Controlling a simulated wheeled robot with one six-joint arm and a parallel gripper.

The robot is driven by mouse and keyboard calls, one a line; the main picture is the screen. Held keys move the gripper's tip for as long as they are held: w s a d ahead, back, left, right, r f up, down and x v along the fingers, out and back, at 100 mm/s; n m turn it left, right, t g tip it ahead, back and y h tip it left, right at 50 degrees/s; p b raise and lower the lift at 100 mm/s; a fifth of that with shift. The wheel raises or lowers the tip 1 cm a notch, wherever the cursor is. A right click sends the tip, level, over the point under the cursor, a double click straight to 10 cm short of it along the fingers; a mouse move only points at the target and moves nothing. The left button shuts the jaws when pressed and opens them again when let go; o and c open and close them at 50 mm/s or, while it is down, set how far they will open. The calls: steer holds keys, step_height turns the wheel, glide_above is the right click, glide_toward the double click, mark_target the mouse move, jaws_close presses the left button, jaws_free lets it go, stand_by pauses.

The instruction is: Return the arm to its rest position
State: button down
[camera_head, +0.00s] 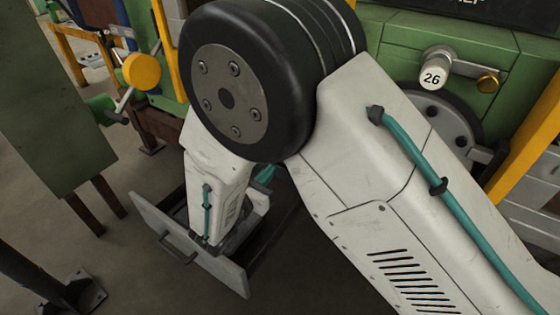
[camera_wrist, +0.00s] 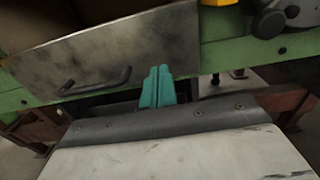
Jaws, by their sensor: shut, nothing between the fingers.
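My arm fills much of the head view, with its large black joint at top centre and a white link reaching down in front of an open drawer. My gripper shows in the wrist view as two teal fingers (camera_wrist: 158,87), pressed together with nothing held. The fingertips appear close to the right part of the drawer's metal front (camera_wrist: 150,50); I cannot tell whether they touch. In the head view, the drawer front (camera_head: 228,273) stands out from the machine, its handle (camera_head: 178,248) facing left. A teal bit beside the link may be the gripper, but most is hidden.
A green machine (camera_head: 405,40) with a knob marked 26 (camera_head: 432,78) stands behind my arm at right. A green cabinet (camera_head: 50,110) stands at left, near a yellow round knob (camera_head: 141,71). A dark post base (camera_head: 75,293) is at lower left. Floor shows between them.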

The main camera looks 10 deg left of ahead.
steer(key=s+d+f+m+g+h, duration=0.2)
steer(key=s+g, duration=0.1)
steer(key=s, duration=0.4)
steer(key=s+d+r+m+g+y, duration=0.3)
steer(key=d+r+m, duration=0.5)
steer(key=d, duration=0.3)
steer(key=s+d+r+m+g+y, duration=0.3)
steer(key=s+d+r+m+g, duration=0.2)
steer(key=s+d+r+m, duration=0.3)
steer(key=s+d+r+m+g+y, duration=0.3)
steer(key=s+d+r+m, duration=0.3)
steer(key=d+m, duration=0.7)
steer(key=d+r+g, duration=0.1)
steer(key=d+r, duration=0.1)
steer(key=d, duration=0.1)
steer(key=shift+s+d, duration=0.2)
steer(key=shift+s, duration=0.05)
steer(key=shift+s, duration=0.1)
